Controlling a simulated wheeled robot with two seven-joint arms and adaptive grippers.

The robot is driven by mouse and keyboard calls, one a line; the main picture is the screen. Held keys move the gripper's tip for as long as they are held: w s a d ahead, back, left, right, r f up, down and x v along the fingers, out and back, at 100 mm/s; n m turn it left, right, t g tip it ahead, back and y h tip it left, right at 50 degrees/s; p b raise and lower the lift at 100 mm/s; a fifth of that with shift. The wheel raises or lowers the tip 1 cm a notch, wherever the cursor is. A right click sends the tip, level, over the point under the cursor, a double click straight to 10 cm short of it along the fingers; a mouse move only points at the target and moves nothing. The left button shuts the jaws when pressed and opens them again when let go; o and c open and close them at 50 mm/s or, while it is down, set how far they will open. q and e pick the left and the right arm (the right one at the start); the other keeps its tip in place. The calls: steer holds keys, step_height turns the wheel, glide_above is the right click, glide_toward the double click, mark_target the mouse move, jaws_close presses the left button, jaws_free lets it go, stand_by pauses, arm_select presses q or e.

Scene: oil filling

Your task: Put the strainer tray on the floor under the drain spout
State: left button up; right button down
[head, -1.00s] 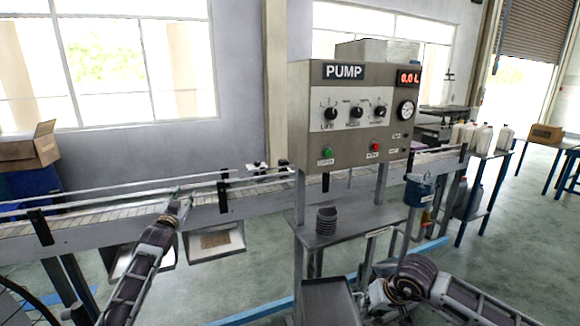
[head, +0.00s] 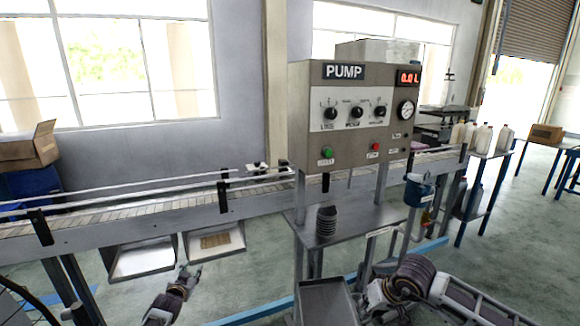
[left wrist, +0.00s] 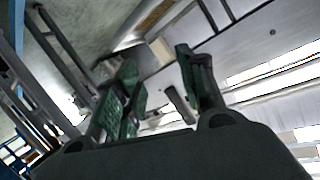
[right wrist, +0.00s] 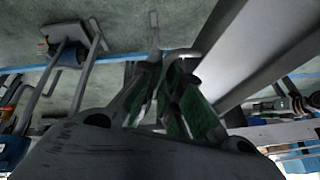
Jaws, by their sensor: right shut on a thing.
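The strainer tray, a grey metal tray (head: 325,303), is at the bottom of the head view, below the pump stand. My right gripper (head: 362,298) is beside its right side. In the right wrist view the right gripper (right wrist: 172,72) is closed around the tray's thin handle, and the pale tray wall (right wrist: 262,45) extends to the right. My left gripper (head: 190,272) is empty, low in front of the conveyor; its fingers stand apart in the left wrist view (left wrist: 160,75). A blue canister (head: 419,190) with a yellow part below hangs right of the pump; I cannot make out the drain spout.
The pump panel (head: 350,115) stands above a metal shelf holding a stack of dark cups (head: 326,222). The conveyor (head: 120,205) runs behind, with two trays under it (head: 143,258). A blue floor beam (head: 432,246) passes low by the stand. Floor (head: 240,285) is clear left of the tray.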

arm_select(q)
steer(key=s+d+f+g, duration=0.1)
steer(key=s+f+g, duration=0.2)
steer(key=s+f, duration=1.3)
steer(key=s+d+f+g, duration=0.2)
steer(key=s+f+g, duration=0.2)
steer(key=s+f, duration=1.2)
steer(key=s+d+f+g, duration=0.1)
steer(key=s+f, duration=0.5)
steer(key=s, duration=0.6)
steer(key=s+d+f+g, duration=0.1)
steer(key=s+f+g, duration=0.2)
steer(key=s, duration=0.9)
steer(key=s+d+f+g, duration=0.1)
steer(key=s+f+g, duration=0.1)
steer(key=s+f, duration=0.7)
steer(key=s, duration=0.3)
steer(key=shift+s+f, duration=0.15)
steer(key=shift+f, duration=0.15)
